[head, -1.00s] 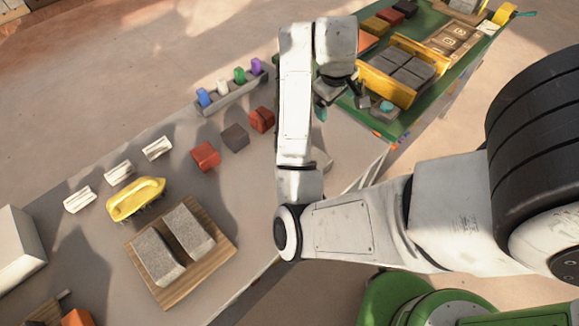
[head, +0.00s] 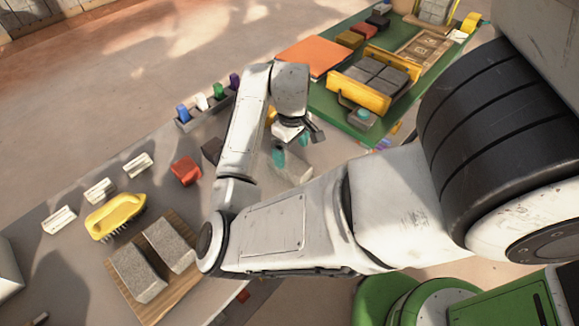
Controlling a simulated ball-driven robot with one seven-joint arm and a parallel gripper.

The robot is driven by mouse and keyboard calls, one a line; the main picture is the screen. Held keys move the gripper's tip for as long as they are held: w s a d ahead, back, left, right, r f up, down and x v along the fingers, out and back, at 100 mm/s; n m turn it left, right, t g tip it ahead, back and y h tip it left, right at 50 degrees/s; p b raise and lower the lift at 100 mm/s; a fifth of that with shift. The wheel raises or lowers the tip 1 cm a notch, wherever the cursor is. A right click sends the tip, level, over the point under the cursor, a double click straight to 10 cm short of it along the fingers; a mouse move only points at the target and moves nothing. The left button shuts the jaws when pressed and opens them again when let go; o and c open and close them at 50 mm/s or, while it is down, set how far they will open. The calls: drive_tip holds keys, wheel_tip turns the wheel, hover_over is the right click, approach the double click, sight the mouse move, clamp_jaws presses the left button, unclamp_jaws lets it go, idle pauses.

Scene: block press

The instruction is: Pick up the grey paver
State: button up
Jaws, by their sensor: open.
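Two speckled grey pavers, a left one (head: 138,272) and a right one (head: 170,247), lie side by side on a wooden board (head: 176,293) at lower left. Darker grey blocks (head: 370,76) sit in a yellow-sided press frame (head: 358,93) at upper right. A pale grey block-like thing (head: 294,173) lies on the grey table just below my gripper, partly hidden by my arm. I cannot tell exactly what it is. My gripper (head: 291,150) is open, with teal fingertips, and points down above this pale thing. Nothing shows between the fingers.
A yellow brush (head: 115,216) and several white pieces (head: 99,191) lie left. A red block (head: 185,170) and a dark block (head: 212,151) lie left of my arm. A rack (head: 206,109) holds coloured pieces. The green board (head: 325,103) carries an orange sheet (head: 314,57).

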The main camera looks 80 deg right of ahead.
sight(290, 161)
drive_tip(key=f, duration=0.4)
drive_tip(key=shift+w+f, duration=0.25)
drive_tip(key=shift+f, duration=0.15)
drive_tip(key=shift+c, duration=0.3)
drive_tip(key=shift+r, duration=0.1)
clamp_jaws()
